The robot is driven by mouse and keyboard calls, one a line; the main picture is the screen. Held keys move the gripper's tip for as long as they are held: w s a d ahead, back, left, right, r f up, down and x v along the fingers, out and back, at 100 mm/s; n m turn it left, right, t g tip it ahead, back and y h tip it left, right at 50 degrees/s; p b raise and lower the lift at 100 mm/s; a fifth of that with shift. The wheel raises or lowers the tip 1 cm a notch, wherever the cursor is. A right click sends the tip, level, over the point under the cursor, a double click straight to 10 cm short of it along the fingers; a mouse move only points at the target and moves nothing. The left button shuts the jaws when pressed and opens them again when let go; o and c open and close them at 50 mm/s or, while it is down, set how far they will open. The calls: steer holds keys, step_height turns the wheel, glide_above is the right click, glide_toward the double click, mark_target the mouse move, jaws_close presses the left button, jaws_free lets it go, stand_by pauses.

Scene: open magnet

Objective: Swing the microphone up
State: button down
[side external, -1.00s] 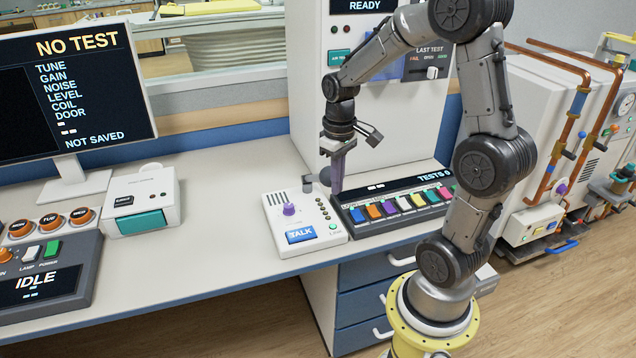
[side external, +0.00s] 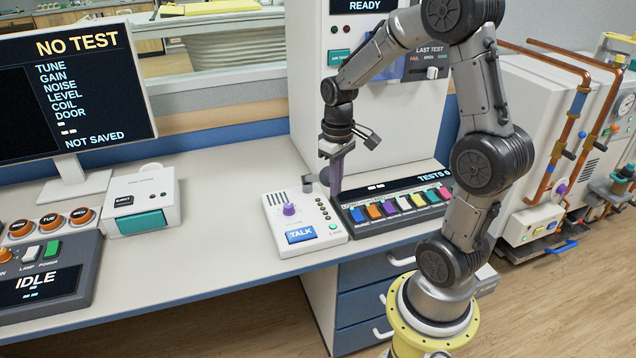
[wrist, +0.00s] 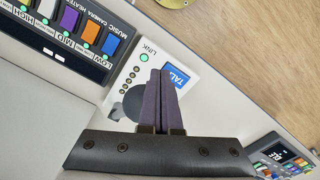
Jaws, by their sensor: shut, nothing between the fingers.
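The white talk box (side external: 318,236) stands on the desk with a blue TALK button (side external: 300,235) and a purple knob (side external: 289,209). A small grey rounded piece (side external: 307,182), which looks like the microphone, shows at the box's back right corner, partly hidden by my gripper. In the wrist view a dark grey round head (wrist: 133,104) lies just left of the fingers, over the box (wrist: 190,84). My gripper (side external: 335,193) points down at the box's right rear, its purple fingers (wrist: 160,75) together and empty. I cannot tell whether they touch the microphone.
A dark panel with several coloured keys (side external: 395,228) sits just right of the box. A tall white cabinet (side external: 310,90) rises behind. A white box with a teal front (side external: 142,222) stands left, with clear desk between.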

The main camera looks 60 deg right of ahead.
steer(key=shift+w+d+r, duration=0.5)
steer(key=shift+r, duration=0.3)
steer(key=shift+w+d+r, duration=0.5)
steer(key=shift+r, duration=0.25)
steer(key=shift+w+d+r, duration=0.85)
steer(key=shift+w+d, duration=0.15)
steer(key=shift+w, duration=0.05)
steer(key=shift+w+d+r, duration=0.45)
steer(key=shift+d+r, duration=0.05)
steer(key=shift+r, duration=0.1)
steer(key=shift+w, duration=0.1)
steer(key=shift+w+d+r, duration=0.5)
steer(key=shift+w+d, duration=0.35)
steer(key=shift+d, duration=0.05)
steer(key=shift+w+d+r, duration=0.5)
steer(key=shift+w+d, duration=0.3)
steer(key=shift+d, duration=0.05)
